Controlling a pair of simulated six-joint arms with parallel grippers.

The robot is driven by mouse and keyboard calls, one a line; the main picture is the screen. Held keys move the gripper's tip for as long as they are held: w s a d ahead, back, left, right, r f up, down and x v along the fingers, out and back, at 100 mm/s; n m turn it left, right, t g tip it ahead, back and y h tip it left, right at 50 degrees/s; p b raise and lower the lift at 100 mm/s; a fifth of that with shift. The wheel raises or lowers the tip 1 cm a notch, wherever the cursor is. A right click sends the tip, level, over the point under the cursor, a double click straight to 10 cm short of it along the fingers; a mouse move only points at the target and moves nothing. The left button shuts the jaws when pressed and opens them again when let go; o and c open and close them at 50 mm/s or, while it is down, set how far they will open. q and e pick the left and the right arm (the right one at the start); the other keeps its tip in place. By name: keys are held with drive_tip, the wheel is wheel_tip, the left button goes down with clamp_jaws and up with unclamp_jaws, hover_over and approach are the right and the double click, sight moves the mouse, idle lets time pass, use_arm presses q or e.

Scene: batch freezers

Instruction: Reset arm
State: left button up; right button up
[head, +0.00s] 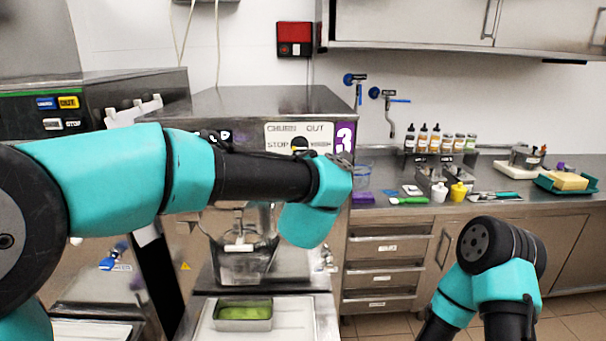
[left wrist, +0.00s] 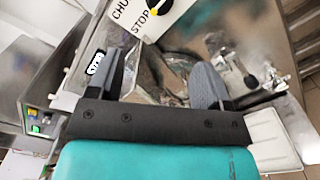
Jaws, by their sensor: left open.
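My left arm reaches in from the left in the head view, across the front of the steel batch freezer (head: 262,102) marked 3. Its gripper is hidden there behind the wrist. In the left wrist view my left gripper (left wrist: 160,85) is open and its two fingers are wide apart. Nothing is between the fingertips; the freezer front with its control panel (left wrist: 150,15) lies beyond them. My right arm shows at the lower right of the head view, bent downward, and its gripper is out of the picture.
A metal pan with green contents (head: 243,317) stands on a white tray (head: 292,318) below the freezer's clear chute (head: 243,262). A counter (head: 400,205) with bottles, a yellow pot (head: 458,192) and a teal tray (head: 562,186) runs along the right. Another machine (head: 90,110) stands at left.

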use_arm(q)
drive_tip(key=a+f+m+g+h, duration=0.15)
drive_tip(key=a+f+m, duration=0.3)
drive_tip(key=f, duration=0.75)
drive_tip(key=a+f+m+g, duration=0.3)
drive_tip(key=a+f+m, duration=0.15)
drive_tip(key=f, duration=0.75)
drive_tip(key=a+f+m+g+h, duration=0.1)
drive_tip(key=a+f+m+g, duration=0.3)
drive_tip(key=f, duration=0.8)
drive_tip(key=s+a+f+m+g, duration=0.2)
drive_tip(key=s+a+f+m, duration=0.15)
drive_tip(key=s+f, duration=0.35)
drive_tip(key=s+a+f+m+g, duration=0.2)
drive_tip(key=s+a+f, duration=0.2)
drive_tip(key=f, duration=0.5)
drive_tip(key=s+a+f+m+g+h, duration=0.1)
drive_tip(key=s+f+m+g, duration=0.1)
drive_tip(key=s+f, duration=0.2)
drive_tip(key=s+a+f+m+g+h, duration=0.1)
drive_tip(key=s+f+m+g, duration=0.1)
drive_tip(key=s, duration=0.9)
drive_tip(key=shift+a+f+g, duration=0.3)
drive_tip(key=shift+f+g, duration=0.05)
drive_tip(key=shift+f, duration=0.5)
